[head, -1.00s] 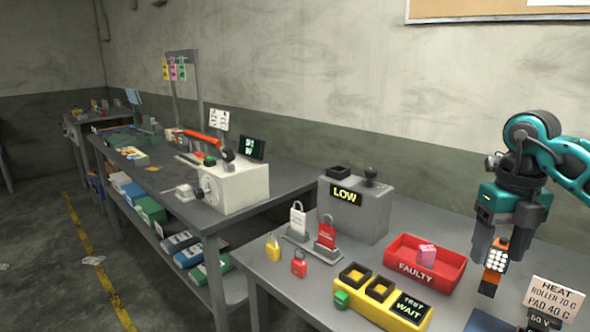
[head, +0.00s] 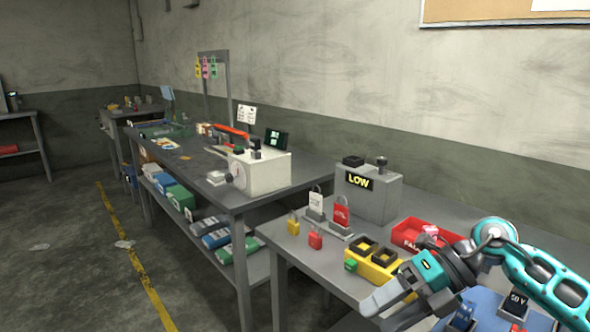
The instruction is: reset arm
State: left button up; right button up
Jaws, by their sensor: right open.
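My right gripper (head: 382,308) reaches in from the right edge on its teal arm. It hangs over the front edge of the near bench (head: 312,262), with its fingers pointing down and to the left. It is open, and I see nothing between the fingers. It is in front of the yellow test box (head: 379,268) and partly covers that box and the red "FAULTY" bin (head: 408,233). My left gripper is not in view.
A blue surface (head: 484,304) lies under my right arm. A second bench (head: 300,182) stands behind.

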jog(key=s+a+m+t+y, duration=0.1)
jog(key=a+m+t+y, duration=0.7)
jog(key=a+m+y, duration=0.1)
jog(key=s+d+f+m+t+h, duration=0.1)
jog(key=d+f+m+t+h, duration=0.4)
jog(key=m, duration=0.5)
jog(key=d+f+m+t+h, duration=0.2)
jog(key=f+m+t+h, duration=0.2)
jog(key=f+m+h, duration=0.4)
jog(key=s+d+f+m+g+h, duration=0.3)
jog(key=s+f+m, duration=0.5)
jog(key=s+f, duration=0.3)
jog(key=f+g+h, duration=0.1)
jog(key=g, duration=0.1)
jog(key=shift+s+d+g, duration=0.25)
jog(key=shift+s+g, duration=0.05)
jog(key=shift+s, duration=0.1)
jog(key=shift+c, duration=0.4)
